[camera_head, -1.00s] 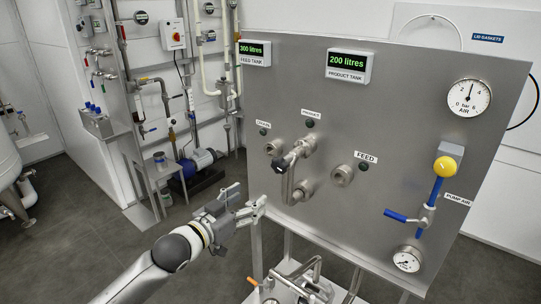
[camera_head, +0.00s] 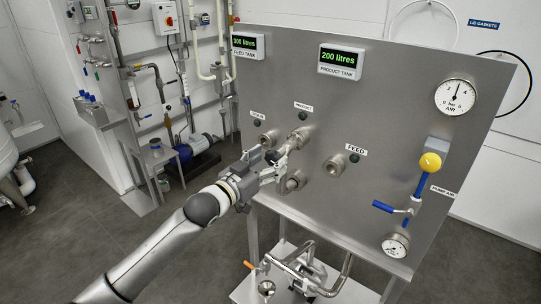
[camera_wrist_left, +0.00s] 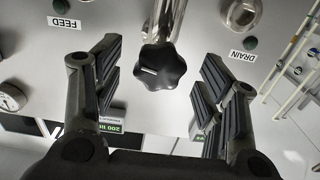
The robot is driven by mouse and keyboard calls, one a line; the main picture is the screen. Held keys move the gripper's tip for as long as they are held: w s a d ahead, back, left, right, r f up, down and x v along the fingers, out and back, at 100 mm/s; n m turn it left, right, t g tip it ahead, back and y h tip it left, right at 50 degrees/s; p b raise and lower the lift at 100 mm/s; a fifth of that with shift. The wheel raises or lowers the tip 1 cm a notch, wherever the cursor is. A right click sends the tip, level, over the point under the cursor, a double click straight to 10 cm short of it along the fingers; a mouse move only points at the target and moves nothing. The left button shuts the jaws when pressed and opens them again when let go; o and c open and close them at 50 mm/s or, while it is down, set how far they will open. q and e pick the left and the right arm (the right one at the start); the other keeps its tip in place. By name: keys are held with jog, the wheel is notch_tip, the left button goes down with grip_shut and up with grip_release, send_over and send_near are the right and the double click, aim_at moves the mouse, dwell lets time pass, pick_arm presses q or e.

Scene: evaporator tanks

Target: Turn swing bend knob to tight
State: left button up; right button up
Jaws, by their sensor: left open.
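The swing bend knob is black and lobed, with a pale line on its face. It shows in the left wrist view (camera_wrist_left: 160,68) between my open fingers, with a gap on either side. In the head view the knob (camera_head: 271,156) is partly hidden by my left gripper (camera_head: 269,164), which is open beside it. The swing bend (camera_wrist_left: 165,20) is a shiny metal pipe behind the knob. In the head view the gripper covers much of the bend, and its upper end (camera_head: 297,138) meets the panel near the PRODUCT label. My right gripper is out of view.
The steel panel (camera_head: 385,90) stands behind the bend. The FEED port (camera_head: 334,165) is to the right, and the DRAIN label (camera_head: 257,112) is at upper left. A blue-handled air valve (camera_head: 385,207) is farther right. Pipework (camera_head: 300,275) stands below; floor is clear at left.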

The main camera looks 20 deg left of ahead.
pick_arm(q)
jog(key=shift+w+d, duration=0.3)
jog(key=shift+w, duration=0.35)
jog(key=c, duration=1)
jog(key=shift+c, duration=0.2)
